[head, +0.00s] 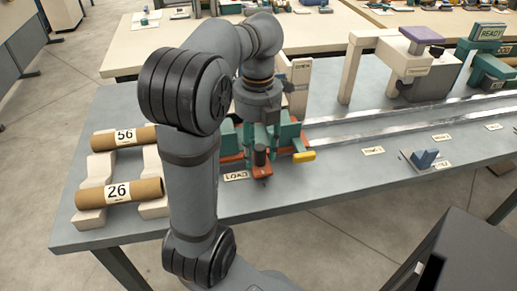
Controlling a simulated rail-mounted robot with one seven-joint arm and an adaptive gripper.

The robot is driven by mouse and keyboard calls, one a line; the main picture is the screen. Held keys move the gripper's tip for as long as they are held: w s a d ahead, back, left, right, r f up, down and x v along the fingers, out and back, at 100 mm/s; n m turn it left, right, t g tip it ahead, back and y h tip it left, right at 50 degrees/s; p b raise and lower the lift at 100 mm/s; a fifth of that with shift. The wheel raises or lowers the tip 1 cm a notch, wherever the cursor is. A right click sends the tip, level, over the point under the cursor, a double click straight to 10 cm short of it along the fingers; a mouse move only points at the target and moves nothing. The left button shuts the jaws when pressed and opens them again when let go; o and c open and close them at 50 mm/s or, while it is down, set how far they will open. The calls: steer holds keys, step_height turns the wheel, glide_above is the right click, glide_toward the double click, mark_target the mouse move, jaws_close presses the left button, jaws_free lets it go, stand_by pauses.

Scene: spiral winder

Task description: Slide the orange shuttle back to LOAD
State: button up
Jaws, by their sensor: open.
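The orange shuttle (262,186) sits at the left end of the metal rails, beside the LOAD label (236,176). It carries green blocks (290,131), and a yellow grip (304,156) sticks out at its right. My gripper (262,158) points down over the shuttle's front middle and is open. My arm and gripper hide part of the shuttle, and I cannot tell whether the fingers touch it.
Two cardboard tubes marked 56 (124,136) and 26 (120,191) lie on white cradles at left. A blue lever (425,158) stands near the front edge.

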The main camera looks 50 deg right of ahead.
steer(key=shift+r, duration=0.1)
step_height(320, 180, up, 12)
stand_by(0.7)
stand_by(0.3)
step_height(320, 180, down, 12)
steer(key=shift+f, duration=0.1)
steer(key=shift+s+d, duration=0.2)
steer(key=shift+d, duration=0.15)
stand_by(0.3)
